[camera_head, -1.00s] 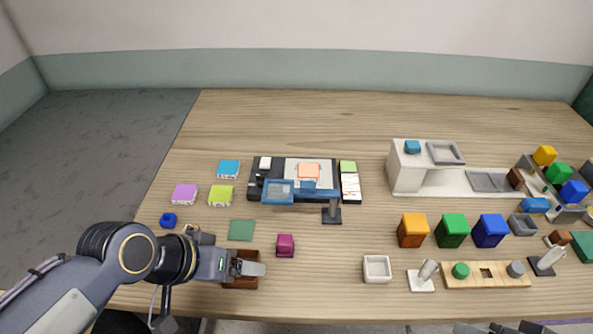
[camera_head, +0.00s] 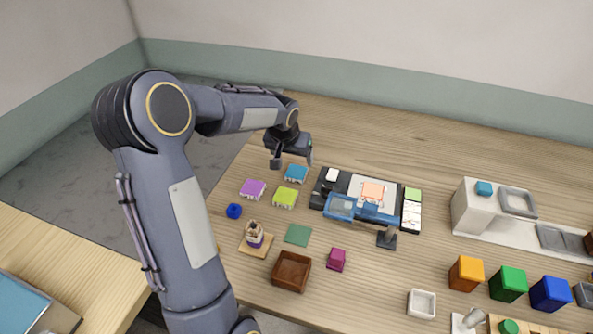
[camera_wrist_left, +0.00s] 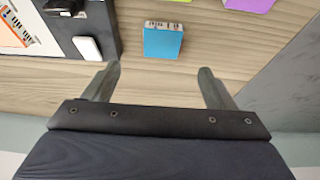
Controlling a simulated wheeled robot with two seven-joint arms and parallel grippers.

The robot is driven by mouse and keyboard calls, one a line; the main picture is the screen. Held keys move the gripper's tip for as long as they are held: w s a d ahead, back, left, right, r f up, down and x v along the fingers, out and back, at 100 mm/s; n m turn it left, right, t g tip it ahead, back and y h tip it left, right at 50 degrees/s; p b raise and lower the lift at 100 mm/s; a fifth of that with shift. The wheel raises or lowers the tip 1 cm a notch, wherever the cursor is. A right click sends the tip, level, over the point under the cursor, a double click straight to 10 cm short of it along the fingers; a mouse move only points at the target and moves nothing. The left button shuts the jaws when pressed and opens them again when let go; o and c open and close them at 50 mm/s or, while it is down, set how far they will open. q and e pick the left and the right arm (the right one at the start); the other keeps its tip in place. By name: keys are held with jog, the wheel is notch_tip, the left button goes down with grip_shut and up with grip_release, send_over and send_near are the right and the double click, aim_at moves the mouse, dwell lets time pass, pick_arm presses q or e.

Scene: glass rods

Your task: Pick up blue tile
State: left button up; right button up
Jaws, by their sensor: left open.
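The blue tile (camera_head: 296,174) lies on the wooden table at the far left, beside the purple and lime tiles. It also shows in the left wrist view (camera_wrist_left: 163,41), upper middle, with its pale printed edge at the top. My left gripper (camera_head: 292,163) is just behind the blue tile in the head view. In the left wrist view my left gripper (camera_wrist_left: 159,80) has its two fingers spread apart, with bare table between them. The tile lies ahead of the fingertips and is not between them. My right gripper is not in view.
A purple tile (camera_head: 253,189) and a lime tile (camera_head: 285,198) lie close by. A black board (camera_head: 332,184) with a white piece (camera_wrist_left: 86,48) is next to the blue tile. A brown box (camera_head: 292,271) stands nearer. The table's back is clear.

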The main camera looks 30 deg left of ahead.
aim_at(296, 171)
pick_arm(q)
jog(key=shift+w+a+f, duration=0.4)
jog(key=shift+w+f, duration=0.25)
jog(key=shift+f, duration=0.1)
jog(key=x, duration=0.2)
jog(key=p+x, duration=0.1)
jog(key=x, duration=0.4)
jog(key=shift+s+d+f+p, duration=0.1)
jog(key=shift+s+f+p, duration=0.1)
jog(key=shift+f+p, duration=0.15)
jog(key=shift+r, duration=0.1)
jog(key=c, duration=1.1)
